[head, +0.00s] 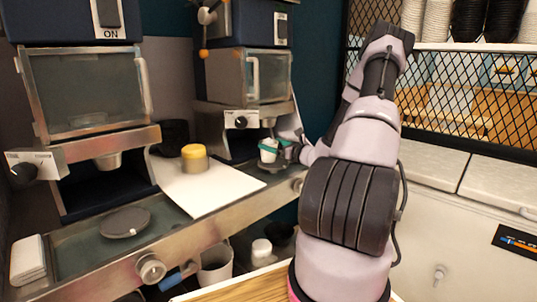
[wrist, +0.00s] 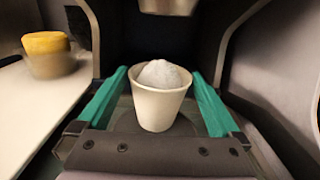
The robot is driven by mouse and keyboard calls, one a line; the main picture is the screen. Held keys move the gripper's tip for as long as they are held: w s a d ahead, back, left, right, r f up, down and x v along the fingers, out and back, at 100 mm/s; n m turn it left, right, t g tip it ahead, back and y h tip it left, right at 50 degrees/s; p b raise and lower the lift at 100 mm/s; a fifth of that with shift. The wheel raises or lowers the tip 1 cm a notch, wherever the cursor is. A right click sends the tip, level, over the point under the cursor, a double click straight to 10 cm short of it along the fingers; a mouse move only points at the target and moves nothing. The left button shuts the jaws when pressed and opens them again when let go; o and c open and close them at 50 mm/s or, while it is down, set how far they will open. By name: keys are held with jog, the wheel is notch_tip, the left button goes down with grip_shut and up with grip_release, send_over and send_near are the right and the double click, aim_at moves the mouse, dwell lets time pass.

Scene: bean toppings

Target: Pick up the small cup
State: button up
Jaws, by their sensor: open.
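The small cup (wrist: 157,107) is white and stands upright in the wrist view, with a white mound (wrist: 160,74) rising above its rim. It also shows in the head view (head: 268,151), under the spout of the right-hand machine and partly hidden by a finger. My gripper (wrist: 160,98) is open, its two green fingers on either side of the cup. Gaps show between the fingers and the cup in the wrist view. In the head view my gripper (head: 268,147) is at the cup, at the end of my outstretched arm.
The right-hand machine (head: 247,75) stands over the cup, its spout (wrist: 168,5) above it. A yellow-lidded container (head: 194,159) sits on a white board (head: 212,190) to the left. The left-hand machine (head: 85,92) has a dark round plate (head: 125,222) beneath it.

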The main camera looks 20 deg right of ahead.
jog(key=shift+x, duration=1.15)
jog(key=c, duration=1.2)
jog(key=shift+c, duration=0.2)
jog(key=shift+r, duration=0.15)
